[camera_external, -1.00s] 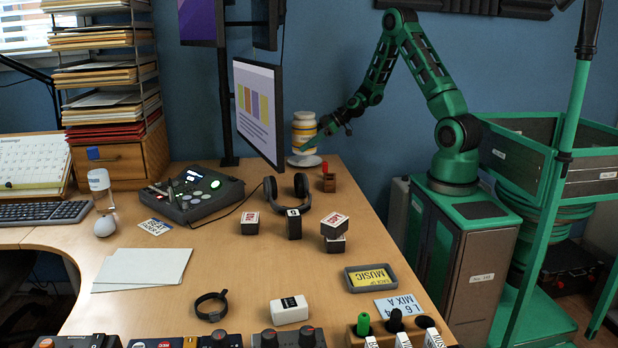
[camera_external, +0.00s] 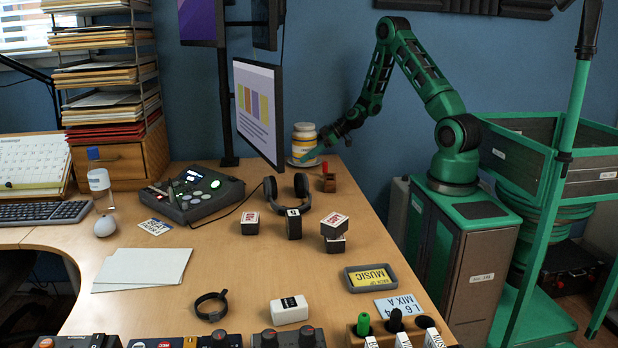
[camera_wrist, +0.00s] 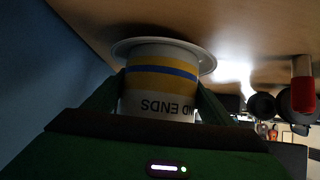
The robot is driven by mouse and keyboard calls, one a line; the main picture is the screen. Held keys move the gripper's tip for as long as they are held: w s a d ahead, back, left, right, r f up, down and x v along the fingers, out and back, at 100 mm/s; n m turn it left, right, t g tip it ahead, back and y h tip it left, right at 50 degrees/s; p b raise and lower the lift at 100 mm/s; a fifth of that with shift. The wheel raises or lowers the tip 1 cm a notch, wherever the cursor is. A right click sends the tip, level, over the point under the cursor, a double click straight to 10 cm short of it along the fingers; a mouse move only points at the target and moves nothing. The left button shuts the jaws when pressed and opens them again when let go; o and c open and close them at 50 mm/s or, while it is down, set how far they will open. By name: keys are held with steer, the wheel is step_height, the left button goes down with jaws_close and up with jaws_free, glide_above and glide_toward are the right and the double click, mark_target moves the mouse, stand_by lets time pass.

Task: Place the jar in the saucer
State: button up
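The jar (camera_external: 305,141), white with a yellow and blue band, stands upright at the far right end of the desk, by the wall. The pale saucer (camera_external: 291,162) is directly under it. In the wrist view the jar (camera_wrist: 160,88) appears upside down, with its base within the rim of the saucer (camera_wrist: 207,62). It looks to be resting there, though the contact is not clear. My gripper (camera_external: 314,152) comes from the right. Its green fingers (camera_wrist: 158,102) lie against both sides of the jar, shut on it.
A small wooden block with a red-topped item (camera_external: 326,177) stands just in front of the saucer. Headphones (camera_external: 288,195) lie nearer, and the monitor (camera_external: 258,110) hangs to the left. Several small boxes (camera_external: 335,228) stand mid-desk.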

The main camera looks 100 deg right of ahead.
steer(key=o, duration=0.4)
steer(key=shift+r, duration=0.35)
steer(key=v, duration=1.2)
steer(key=s+a+r+g+y, duration=0.25)
steer(key=a+g, duration=0.35)
steer(key=a, duration=1)
steer(key=s+a+r+m+g, duration=0.1)
steer(key=s+a+r+m, duration=0.1)
steer(key=s+a+r, duration=0.1)
steer(key=s+a+r+m+g+h, duration=0.1)
steer(key=s+a+r+m+g, duration=0.1)
steer(key=s+a, duration=0.3)
steer(key=s+a+r+m+g+h, duration=0.1)
steer(key=s+a+r+m+g, duration=0.1)
steer(key=s, duration=0.7)
steer(key=shift+s+a+r, duration=0.1)
steer(key=shift+a+r, duration=0.3)
steer(key=shift+a, duration=0.2)
steer(key=shift+s+a+r, duration=0.15)
steer(key=shift+a+r, duration=0.25)
steer(key=shift+a, duration=0.2)
